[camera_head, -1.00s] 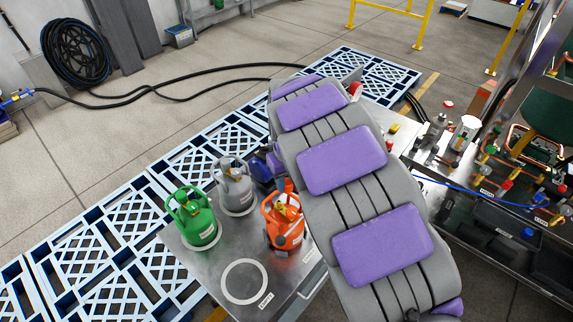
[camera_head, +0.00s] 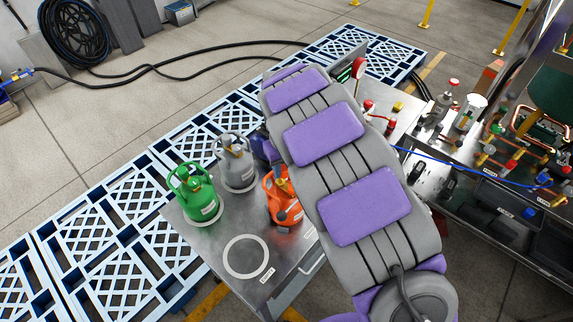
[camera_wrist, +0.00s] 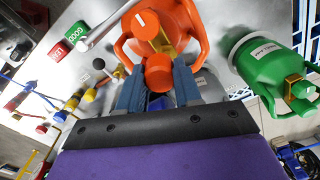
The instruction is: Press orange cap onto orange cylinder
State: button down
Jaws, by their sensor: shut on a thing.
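The orange cylinder (camera_head: 283,203) stands upright on the metal table, just left of my arm in the head view. In the wrist view its orange body (camera_wrist: 185,22) with raised handles is at the top, beyond my fingertips. My gripper (camera_wrist: 159,68) is shut on the orange cap (camera_wrist: 158,77), which sits between the two blue-grey fingers. The cap appears in front of the cylinder's top in the wrist view; I cannot tell whether they touch. My arm hides the gripper and cap in the head view.
A green cylinder (camera_head: 196,196) and a grey cylinder (camera_head: 236,164) stand left of the orange one. An empty white ring (camera_head: 246,257) marks bare tabletop (camera_head: 215,238) in front. A bench with copper pipes and valves (camera_head: 490,150) is at the right.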

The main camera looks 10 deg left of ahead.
jog(key=shift+a+f, duration=0.15)
jog(key=shift+a, duration=0.55)
jog(key=shift+a+f, duration=0.1)
jog(key=shift+a, duration=0.6)
jog(key=d, duration=0.3)
jog(key=shift+d+r, duration=0.1)
jog(key=shift+r, duration=0.15)
jog(key=shift+a+f, duration=0.2)
jog(key=shift+a, duration=0.7)
jog(key=shift+s+d+r, duration=0.1)
jog(key=shift+d+r, duration=0.1)
jog(key=shift+d, duration=1.25)
jog(key=shift+a+f, duration=0.15)
jog(key=shift+a, duration=1.25)
jog(key=shift+d+f+b, duration=0.2)
jog(key=shift+d+b, duration=0.15)
jog(key=shift+d, duration=0.35)
jog(key=shift+a, duration=0.1)
jog(key=shift+a, duration=0.1)
